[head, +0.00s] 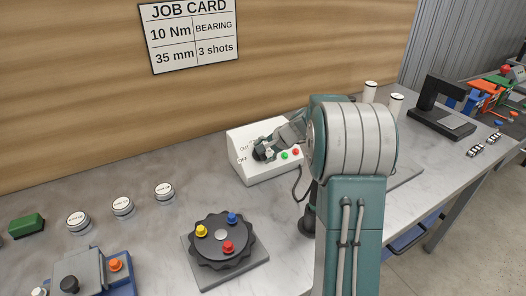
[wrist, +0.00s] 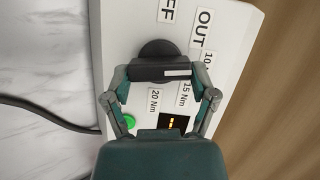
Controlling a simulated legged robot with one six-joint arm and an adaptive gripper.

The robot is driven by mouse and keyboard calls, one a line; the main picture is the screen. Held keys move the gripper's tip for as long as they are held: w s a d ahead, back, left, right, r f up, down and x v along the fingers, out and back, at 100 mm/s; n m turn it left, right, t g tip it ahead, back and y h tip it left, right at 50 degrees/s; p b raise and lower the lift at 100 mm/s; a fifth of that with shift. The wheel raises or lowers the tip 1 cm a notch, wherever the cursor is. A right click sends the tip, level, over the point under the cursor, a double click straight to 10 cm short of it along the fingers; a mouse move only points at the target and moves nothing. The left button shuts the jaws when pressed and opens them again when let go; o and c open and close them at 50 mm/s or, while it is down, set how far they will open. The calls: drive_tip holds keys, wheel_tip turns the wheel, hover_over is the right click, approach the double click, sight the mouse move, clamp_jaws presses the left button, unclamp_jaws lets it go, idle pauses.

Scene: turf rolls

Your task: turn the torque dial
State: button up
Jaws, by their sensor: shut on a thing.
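The torque dial (wrist: 158,48) is a dark round knob with a bar grip on the white control box (head: 236,165). In the wrist view a white mark lies on the right part of the bar, towards the 15 Nm label (wrist: 188,95). My gripper (wrist: 160,71) is shut on the dial's bar, one finger at each end. In the head view my gripper (head: 264,151) reaches the box front, and my arm and fingers hide most of the dial. Labels for 20 Nm (wrist: 155,101), OUT and OFF also show.
A green button (head: 284,155) and a red button (head: 295,152) are right of the dial. A job card (head: 190,34) reads 10 Nm, 35 mm, BEARING, 3 shots. A black turntable (head: 222,240) with coloured knobs stands in front.

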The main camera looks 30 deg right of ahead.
drive_tip(key=shift+s+f+m+t, duration=0.15)
drive_tip(key=shift+f+m+t, duration=0.15)
drive_tip(key=shift+m, duration=0.7)
drive_tip(key=o, duration=1)
drive_tip(key=shift+r, duration=0.1)
drive_tip(key=shift+r, duration=0.1)
